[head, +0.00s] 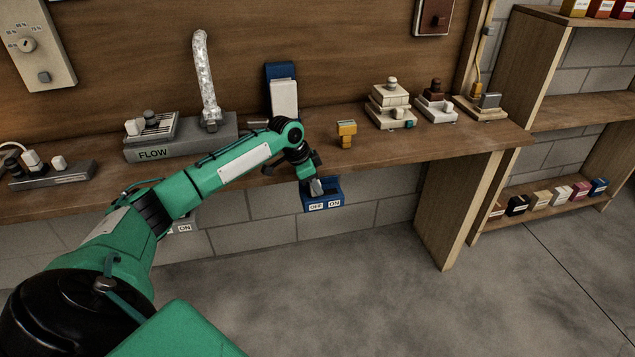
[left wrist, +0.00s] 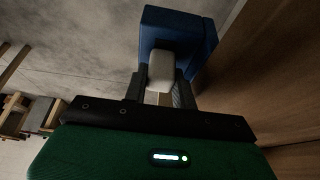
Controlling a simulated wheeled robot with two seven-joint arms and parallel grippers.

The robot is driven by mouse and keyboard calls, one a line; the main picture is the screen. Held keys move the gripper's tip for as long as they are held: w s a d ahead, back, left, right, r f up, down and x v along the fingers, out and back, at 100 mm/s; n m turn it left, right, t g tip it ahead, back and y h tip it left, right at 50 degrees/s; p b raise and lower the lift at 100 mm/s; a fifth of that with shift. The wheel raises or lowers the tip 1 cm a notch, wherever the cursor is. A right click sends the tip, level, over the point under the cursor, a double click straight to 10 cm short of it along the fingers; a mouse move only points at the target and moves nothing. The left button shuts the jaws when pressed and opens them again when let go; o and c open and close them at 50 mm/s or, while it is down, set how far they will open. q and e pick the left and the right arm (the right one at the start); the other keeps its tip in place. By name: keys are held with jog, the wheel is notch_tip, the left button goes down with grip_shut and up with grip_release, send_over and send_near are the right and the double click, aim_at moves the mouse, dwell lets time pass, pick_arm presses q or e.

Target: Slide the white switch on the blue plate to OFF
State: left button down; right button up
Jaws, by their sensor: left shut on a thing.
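The blue plate (head: 337,192) is mounted at the front edge of the workbench, with an OFF label at its left and an ON label at its right. My left gripper (head: 312,181) is at the plate, over its left part. In the left wrist view, the gripper (left wrist: 160,92) is shut on the white switch (left wrist: 162,68), with a finger on each side of it. The blue plate (left wrist: 178,32) shows behind the switch there. In the head view the gripper hides most of the switch, but it appears on the OFF side. My right gripper is not in view.
The wooden workbench (head: 385,148) runs above the plate. A yellow knob (head: 347,131) stands near its edge, and a grey FLOW box (head: 180,147) sits to the left. A white switch on a blue backing (head: 284,98) stands behind my wrist. The floor (head: 400,300) below is clear.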

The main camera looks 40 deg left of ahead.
pick_arm(q)
jog(key=c, duration=1.5)
grip_release()
jog(key=shift+a+f, duration=0.1)
jog(key=shift+a, duration=0.05)
jog(key=shift+o, duration=0.5)
jog(key=shift+s+a, duration=0.1)
jog(key=shift+s, duration=0.1)
jog(key=shift+r, duration=0.4)
jog(key=v, duration=1.3)
jog(key=shift+s, duration=0.15)
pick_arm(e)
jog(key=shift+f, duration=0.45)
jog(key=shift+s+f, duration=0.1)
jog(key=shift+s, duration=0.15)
